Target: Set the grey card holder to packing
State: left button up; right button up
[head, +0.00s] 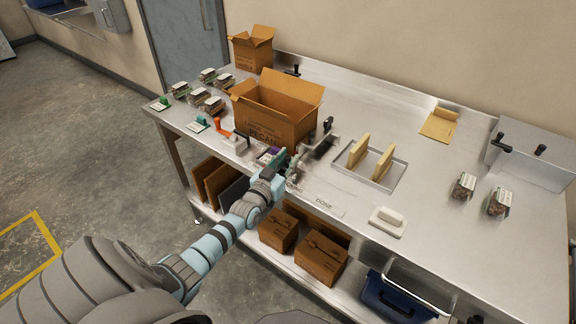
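My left gripper (290,161) reaches in from the lower left and is low over the front edge of the steel table, in front of the large open carton. Its fingers are small and partly hidden, so I cannot tell whether they are open or shut. A small holder with purple and green cards (268,155) is just left of the gripper, partly covered by it; I cannot tell whether they touch. A small pale grey block with a dark upright part (238,143) stands further left. I cannot tell for sure which is the grey card holder. The word DONE (323,203) is marked on the front edge.
The large open carton (270,118) stands behind the gripper, with a grey metal device (318,148) to its right. A tray (376,183) holds two tan upright pieces. Several filled clamshells (207,98) are at left, two at right (464,186).

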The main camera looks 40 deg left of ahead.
pick_arm(q)
jog(key=shift+w+a, duration=0.1)
jog(key=shift+w, duration=0.2)
grip_shut()
jog(key=d+p, duration=0.1)
jog(key=d, duration=0.1)
jog(key=d+p, duration=0.3)
jog(key=shift+d+r, duration=0.4)
jog(key=d, duration=0.1)
jog(key=d+p, duration=0.1)
jog(key=d, duration=0.1)
jog(key=d+p, duration=0.1)
jog(key=d, duration=0.1)
jog(key=shift+w+d+f, duration=0.1)
jog(key=shift+d+f, duration=0.05)
jog(key=shift+f, duration=0.15)
